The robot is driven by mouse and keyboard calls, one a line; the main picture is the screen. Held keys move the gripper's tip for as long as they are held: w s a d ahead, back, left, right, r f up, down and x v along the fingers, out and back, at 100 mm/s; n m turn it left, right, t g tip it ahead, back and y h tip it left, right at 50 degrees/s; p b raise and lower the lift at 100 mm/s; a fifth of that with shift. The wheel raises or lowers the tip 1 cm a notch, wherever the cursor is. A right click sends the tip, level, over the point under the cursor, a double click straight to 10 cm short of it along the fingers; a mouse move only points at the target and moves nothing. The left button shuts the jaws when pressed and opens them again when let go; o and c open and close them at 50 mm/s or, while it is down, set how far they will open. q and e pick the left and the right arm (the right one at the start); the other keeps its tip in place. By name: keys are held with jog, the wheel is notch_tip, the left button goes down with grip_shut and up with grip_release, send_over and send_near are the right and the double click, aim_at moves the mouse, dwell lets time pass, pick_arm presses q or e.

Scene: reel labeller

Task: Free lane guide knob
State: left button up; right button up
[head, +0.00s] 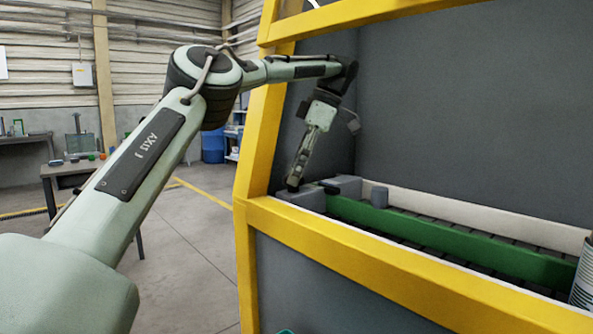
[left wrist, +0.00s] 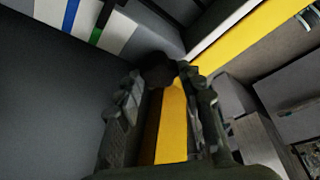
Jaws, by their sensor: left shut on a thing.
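My left gripper (head: 294,180) reaches down inside the yellow frame, over the grey block at the left end of the lane. In the left wrist view my left gripper (left wrist: 160,85) is shut on a dark, rounded knob (left wrist: 157,69) between its fingertips. In the head view the knob is mostly hidden by the fingers. The green lane guide (head: 445,239) runs along the lane to the right of the gripper. My right gripper is not in view.
The yellow frame (head: 375,266) borders the lane in front, with an upright post close to my left arm. A white rail (head: 490,226) runs behind the guide. A grey cylinder (head: 379,196) stands near the guide. A ribbed can (head: 585,275) is at the right edge.

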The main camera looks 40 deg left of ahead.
pick_arm(q)
jog(key=shift+n, duration=0.5)
jog(key=o, duration=0.9)
